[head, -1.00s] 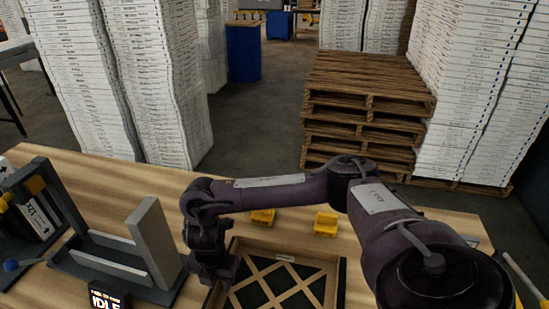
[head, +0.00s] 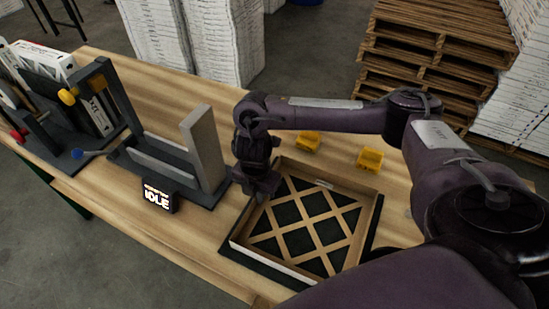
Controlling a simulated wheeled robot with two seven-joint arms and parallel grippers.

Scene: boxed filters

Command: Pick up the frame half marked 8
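A shallow wooden frame half (head: 345,222) with a criss-cross lattice lies on a dark mat (head: 377,234) on the table. A small pale label (head: 324,184) is on its far inner wall, too small to read, so I cannot confirm an 8. My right gripper (head: 262,194) points down at the frame's far left corner, over or beside its left wall. Its fingertips are dark and small, and I cannot tell whether they are open, shut or touching the wall. My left gripper is out of view.
A grey fixture (head: 205,150) with an upright plate stands left of the frame, close to my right gripper. A small display (head: 158,197) reads IDLE. Two yellow blocks (head: 308,141) (head: 370,158) sit behind the frame. Bare table lies at the front left.

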